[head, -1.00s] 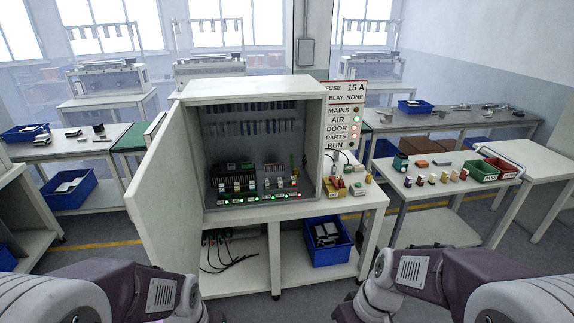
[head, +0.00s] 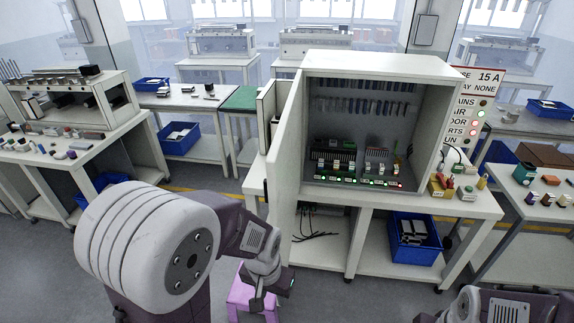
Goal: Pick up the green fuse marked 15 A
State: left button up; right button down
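I cannot pick out a green fuse marked 15 A in the head view; the small parts are too small to read. A few small coloured parts, one of them a purple-and-white piece (head: 531,198), stand on the right-hand table. The sign (head: 487,79) beside the cabinet reads 15 A on its top line. My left gripper (head: 268,292) hangs low in front of the cabinet's open door, pointing down, away from any table; its finger gap is not clear. My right arm shows at the bottom right edge, its gripper out of view.
The open grey cabinet (head: 381,62) stands on a white bench (head: 470,211) with a blue bin (head: 415,255) below. A pink stool (head: 240,292) is beside my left gripper. A left bench (head: 95,145) carries several small parts. Blue bins stand beneath other tables.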

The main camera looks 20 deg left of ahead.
aim_at(396, 170)
jog(key=j+z, duration=0.1)
jog(key=j, duration=1.45)
jog(key=i+l+u, duration=0.15)
jog(key=l, duration=0.95)
jog(key=l+u, duration=0.1)
jog(key=l, duration=1)
jog(key=i+l+u, duration=0.1)
jog(key=l, duration=0.25)
jog(key=i+l+u, duration=0.15)
jog(key=l, duration=0.2)
